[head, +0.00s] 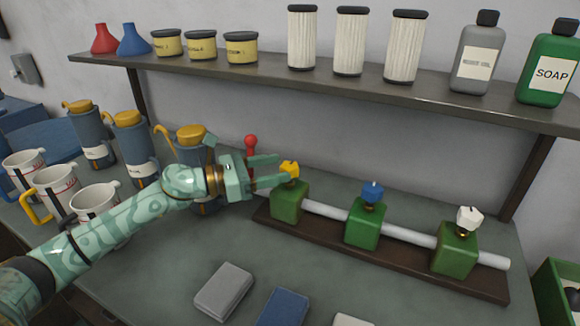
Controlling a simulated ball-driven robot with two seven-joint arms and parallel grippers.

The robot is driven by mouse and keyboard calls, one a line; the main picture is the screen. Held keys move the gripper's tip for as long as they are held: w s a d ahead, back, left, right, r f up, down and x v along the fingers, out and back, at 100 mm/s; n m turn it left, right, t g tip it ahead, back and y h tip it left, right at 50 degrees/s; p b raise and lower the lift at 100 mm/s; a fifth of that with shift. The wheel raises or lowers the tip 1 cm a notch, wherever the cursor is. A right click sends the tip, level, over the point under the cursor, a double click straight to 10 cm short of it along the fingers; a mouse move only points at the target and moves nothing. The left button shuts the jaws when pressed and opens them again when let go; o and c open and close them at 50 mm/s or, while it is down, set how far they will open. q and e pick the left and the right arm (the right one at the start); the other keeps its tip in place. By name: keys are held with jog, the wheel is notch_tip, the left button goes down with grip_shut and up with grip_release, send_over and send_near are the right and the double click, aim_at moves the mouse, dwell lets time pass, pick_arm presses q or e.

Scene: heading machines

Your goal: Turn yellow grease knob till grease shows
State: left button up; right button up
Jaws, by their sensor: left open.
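The yellow knob (290,169) sits on top of the leftmost green block (288,202) of a pipe assembly on a dark wooden base (390,258). A blue knob (372,193) and a white knob (469,219) top the other two green blocks. My left gripper (279,170) is open, its fingers pointing right at the yellow knob. The fingertips are at or just beside the knob; whether they touch it I cannot tell. No grease is visible on the block or pipe. My right gripper is not in view.
A red ball-topped lever (251,143) stands just behind my left gripper. Blue cans with yellow tops (128,142) and white measuring jugs (62,190) crowd the left. Grey (223,290) and blue (283,307) cloths lie in front. A shelf (330,77) of bottles and tubs runs above.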

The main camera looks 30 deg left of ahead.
aim_at(290, 165)
pick_arm(q)
jog(key=x, duration=0.4)
